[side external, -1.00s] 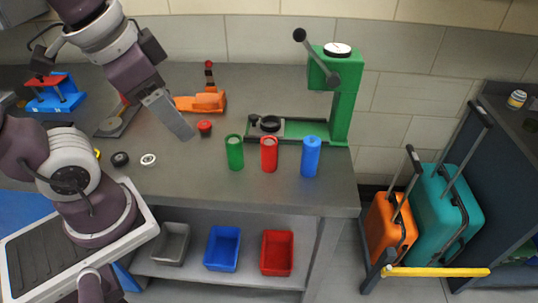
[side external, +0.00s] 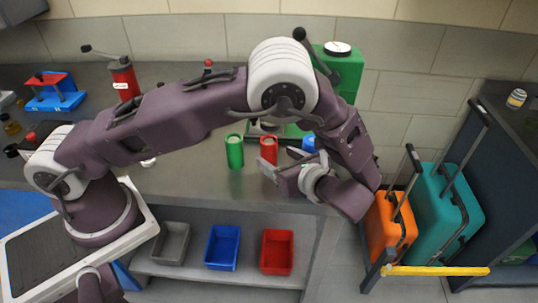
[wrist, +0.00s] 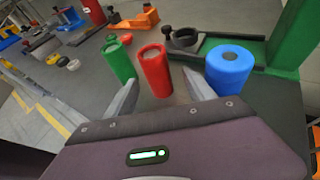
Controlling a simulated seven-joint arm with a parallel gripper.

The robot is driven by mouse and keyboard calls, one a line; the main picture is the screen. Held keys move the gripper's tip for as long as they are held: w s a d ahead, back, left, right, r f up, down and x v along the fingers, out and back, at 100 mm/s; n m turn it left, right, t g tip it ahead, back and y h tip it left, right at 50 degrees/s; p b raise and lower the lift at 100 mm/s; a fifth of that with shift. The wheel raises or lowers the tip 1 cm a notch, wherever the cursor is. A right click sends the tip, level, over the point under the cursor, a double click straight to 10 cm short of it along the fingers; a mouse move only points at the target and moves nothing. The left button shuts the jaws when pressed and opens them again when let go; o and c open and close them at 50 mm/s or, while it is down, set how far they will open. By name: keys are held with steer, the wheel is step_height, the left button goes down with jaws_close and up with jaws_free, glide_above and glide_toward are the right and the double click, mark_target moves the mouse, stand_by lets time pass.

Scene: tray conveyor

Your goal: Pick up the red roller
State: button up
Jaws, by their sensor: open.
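The red roller (side external: 268,147) stands upright on the grey table between the green roller (side external: 234,151) and the blue roller (side external: 309,143). My arm hides parts of the red and blue ones in the side view. In the wrist view the red roller (wrist: 155,70) stands ahead of the gap between my fingers, with the green roller (wrist: 119,60) to its left and the blue roller (wrist: 229,70) to its right. My gripper (wrist: 164,88) is open and empty, low over the table front. It also shows in the side view (side external: 279,162), close to the red roller.
A green press (side external: 340,72) stands behind the rollers. Grey, blue and red bins (side external: 277,252) sit on the shelf below the table. An orange suitcase (side external: 388,220) and a teal one (side external: 445,205) stand on a cart at the right.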

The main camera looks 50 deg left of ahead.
mark_target(273, 155)
steer(key=x, duration=0.4)
steer(key=shift+a, duration=0.4)
steer(key=shift+c, duration=0.4)
jaws_close()
